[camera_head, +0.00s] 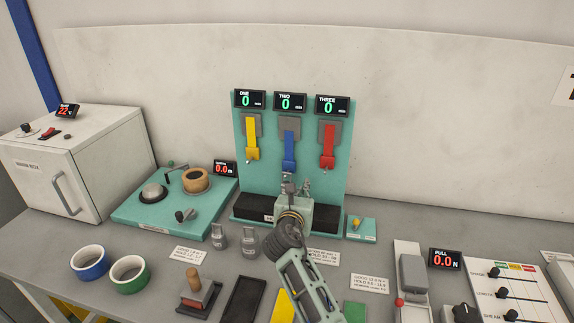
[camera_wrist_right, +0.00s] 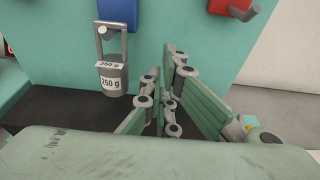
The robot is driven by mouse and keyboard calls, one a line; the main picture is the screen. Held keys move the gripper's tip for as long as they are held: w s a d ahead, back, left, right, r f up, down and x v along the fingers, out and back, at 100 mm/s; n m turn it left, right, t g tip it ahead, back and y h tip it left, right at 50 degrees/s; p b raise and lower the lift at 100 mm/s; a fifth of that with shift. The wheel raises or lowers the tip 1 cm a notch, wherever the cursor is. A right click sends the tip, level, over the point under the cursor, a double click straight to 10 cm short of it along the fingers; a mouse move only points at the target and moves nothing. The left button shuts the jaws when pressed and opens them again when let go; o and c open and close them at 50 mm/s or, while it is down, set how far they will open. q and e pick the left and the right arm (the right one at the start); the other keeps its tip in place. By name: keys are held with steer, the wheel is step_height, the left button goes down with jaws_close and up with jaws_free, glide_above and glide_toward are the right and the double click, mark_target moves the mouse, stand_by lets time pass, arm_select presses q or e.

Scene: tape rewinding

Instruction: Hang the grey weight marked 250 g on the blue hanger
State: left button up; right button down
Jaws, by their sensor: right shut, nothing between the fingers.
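The grey weight marked 250 g (camera_wrist_right: 112,76) is upright below the blue hanger (camera_wrist_right: 118,12) in the wrist view, its handle loop around the small hook there. I cannot tell whether its base touches the dark pad. The blue hanger (camera_head: 290,150) is the middle one on the teal board in the head view, where my right gripper mostly hides the weight. My right gripper (camera_wrist_right: 163,88) is shut and empty, to the right of the weight and apart from it. It also shows in the head view (camera_head: 304,188). My left gripper is not in view.
A yellow hanger (camera_head: 251,138) and a red hanger (camera_head: 328,145) flank the blue one. All three displays above read 0. Two grey weights (camera_head: 219,238) (camera_head: 248,243) stand on the table to the left.

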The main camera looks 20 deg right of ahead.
steer(key=shift+w+a, duration=1)
steer(key=shift+a, duration=0.3)
stand_by(1.8)
steer(key=shift+a, duration=0.1)
stand_by(1.0)
steer(key=shift+s+d+p, duration=0.1)
steer(key=shift+d+p, duration=0.15)
steer(key=shift+p, duration=0.4)
stand_by(3.1)
